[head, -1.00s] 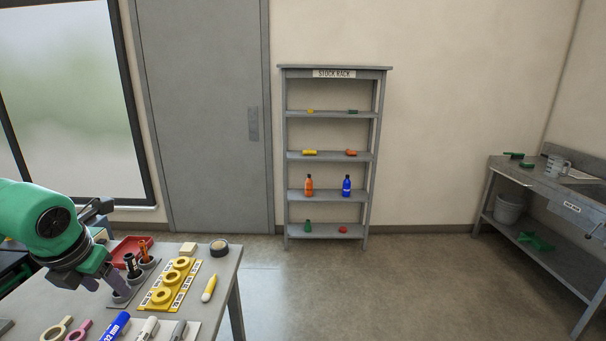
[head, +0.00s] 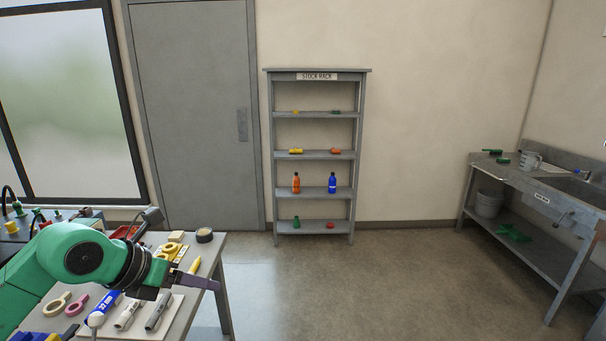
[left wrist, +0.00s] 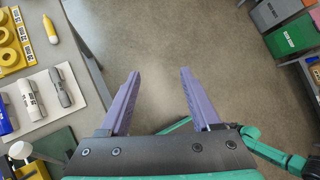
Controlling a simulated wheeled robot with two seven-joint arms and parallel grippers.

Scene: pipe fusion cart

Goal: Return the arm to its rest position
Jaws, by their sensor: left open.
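My left arm is green and comes in from the left in the head view. Its gripper (head: 201,282) reaches past the right edge of the workbench (head: 218,262). In the left wrist view the two purple fingers of this gripper (left wrist: 158,95) stand wide apart, with only bare floor between them. The gripper is open and empty. My right gripper is not seen in the head view.
A stock rack (head: 318,74) stands by the wall; a sink bench (head: 560,193) is at right. Floor between is clear.

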